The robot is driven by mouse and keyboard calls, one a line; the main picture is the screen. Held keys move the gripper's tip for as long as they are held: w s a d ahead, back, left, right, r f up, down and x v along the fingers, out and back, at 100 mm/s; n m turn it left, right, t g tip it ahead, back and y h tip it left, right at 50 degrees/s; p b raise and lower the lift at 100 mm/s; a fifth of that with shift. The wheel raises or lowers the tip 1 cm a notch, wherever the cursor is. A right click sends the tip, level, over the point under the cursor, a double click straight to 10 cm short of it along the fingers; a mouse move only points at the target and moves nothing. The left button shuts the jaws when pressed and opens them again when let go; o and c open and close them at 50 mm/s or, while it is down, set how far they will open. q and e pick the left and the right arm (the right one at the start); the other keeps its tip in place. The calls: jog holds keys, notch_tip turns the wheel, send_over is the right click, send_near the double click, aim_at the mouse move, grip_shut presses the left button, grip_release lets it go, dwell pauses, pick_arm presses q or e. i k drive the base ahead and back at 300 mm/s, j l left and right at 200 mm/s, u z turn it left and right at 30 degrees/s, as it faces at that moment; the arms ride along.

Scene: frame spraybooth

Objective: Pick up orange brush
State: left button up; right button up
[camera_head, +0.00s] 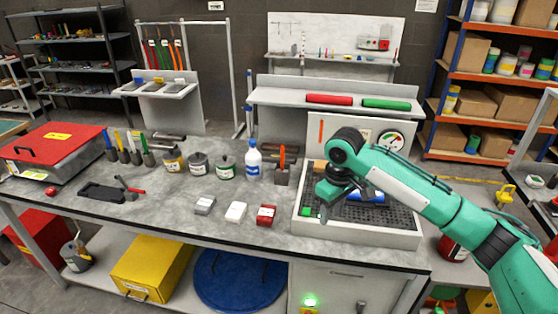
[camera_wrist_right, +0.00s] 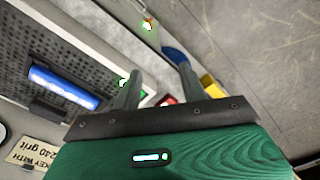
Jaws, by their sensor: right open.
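An upright orange handle (camera_head: 282,157) stands in a dark grey block (camera_head: 281,176) on the table, left of the grey tray; I cannot tell for sure that it is the orange brush. Several upright brushes with coloured handles stand at the table's left, including a yellow-orange one (camera_head: 119,140). My right gripper (camera_head: 328,202) is over the left part of the tray, to the right of the orange handle. In the right wrist view its fingers (camera_wrist_right: 160,78) are apart with nothing held between them. My left gripper is not in view.
The grey tray (camera_head: 345,236) has a perforated bed with a blue cylinder (camera_head: 366,197) and a small green piece (camera_head: 307,211). A white-blue bottle (camera_head: 253,160), cans (camera_head: 226,168) and small blocks (camera_head: 236,212) stand to its left.

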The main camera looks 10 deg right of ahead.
aim_at(282, 164)
jog(key=i, duration=1.7)
